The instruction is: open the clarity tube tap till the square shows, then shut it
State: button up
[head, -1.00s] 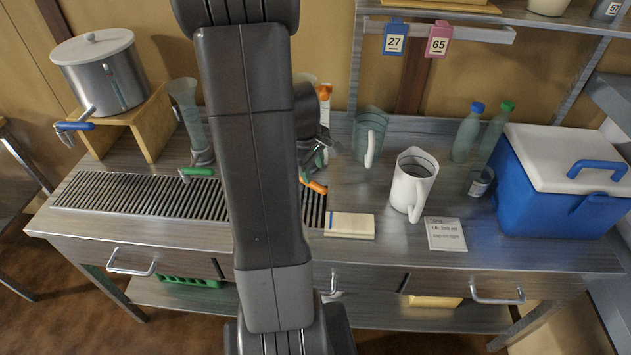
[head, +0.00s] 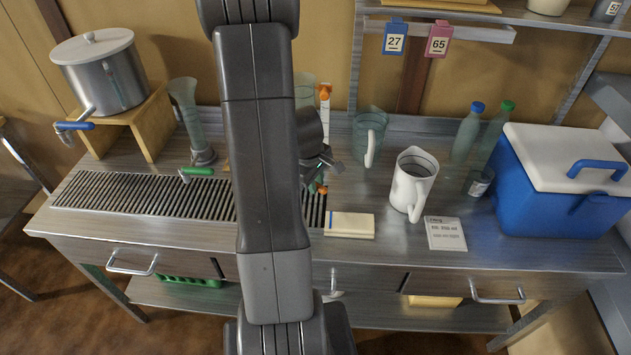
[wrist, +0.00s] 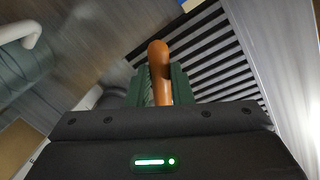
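A clear tube (head: 305,92) stands behind my arm, mostly hidden, beside a white strip with an orange clip (head: 324,92). An orange tap lever (wrist: 159,70) lies between the dark green finger pads of my gripper (wrist: 161,88) in the wrist view, one pad close on each side. Whether the pads press on it is not clear. In the head view only small orange bits show below the gripper. No square can be made out. Another clear tube (head: 186,105) with a green tap (head: 197,172) stands at the left.
A slatted drain grate (head: 150,197) runs along the front. A steel pot (head: 105,80) with a blue tap sits on a wooden stand at the left. A white jug (head: 405,185), a glass jug (head: 366,130), a pale block (head: 349,225) and a blue cooler (head: 545,190) are right of my arm.

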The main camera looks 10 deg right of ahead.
grip_shut()
jog(key=shift+w+d+r+n+p, duration=0.1)
jog(key=shift+w+d+n+p, duration=0.15)
jog(key=shift+n+p, duration=0.35)
jog(key=shift+w+d+r+n+p, duration=0.1)
jog(key=shift+w+d+n+p, duration=0.15)
jog(key=shift+n+p, duration=0.35)
jog(key=shift+w+d+f+n+t+y+p, duration=0.1)
jog(key=shift+w+d+n+t+y+p, duration=0.25)
jog(key=shift+n, duration=0.65)
jog(key=shift+w+d+f+n+t+y+p, duration=0.15)
jog(key=shift+w+n+p, duration=0.25)
jog(key=shift+n, duration=0.6)
jog(key=shift+w+r, duration=0.1)
jog(key=shift+w, duration=0.05)
jog(key=o, duration=0.7)
grip_release()
jog(key=shift+r, duration=0.1)
